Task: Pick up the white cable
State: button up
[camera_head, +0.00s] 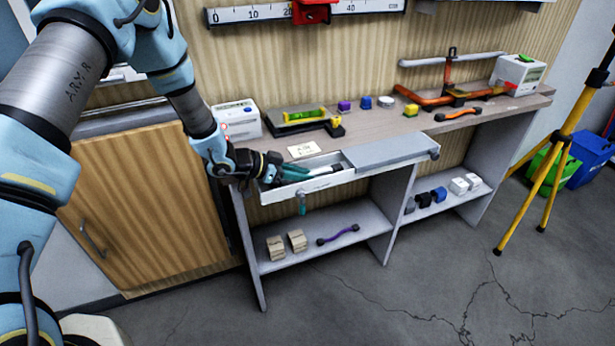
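I cannot clearly make out a white cable in this view. My gripper (275,170) is at the left part of an open drawer (387,153) under the bench top, low over its inside. Teal elongated shapes (318,185) show by the gripper, and I cannot tell whether they are its fingers or something in the drawer. A small dark and pale item (338,167) lies in the drawer to the right of the gripper. My wrist and the small size hide whether the fingers are apart or closed on anything.
On the bench are a white box (238,120), a level in a dark tray (300,117), small coloured blocks, an orange cable-like item (457,114) and an orange-framed tool (452,95). The lower shelf holds wooden blocks (287,243) and a purple cable-like item (338,234). A yellow tripod (555,150) stands right.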

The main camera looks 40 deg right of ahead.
grip_shut()
jog(key=shift+r, duration=0.15)
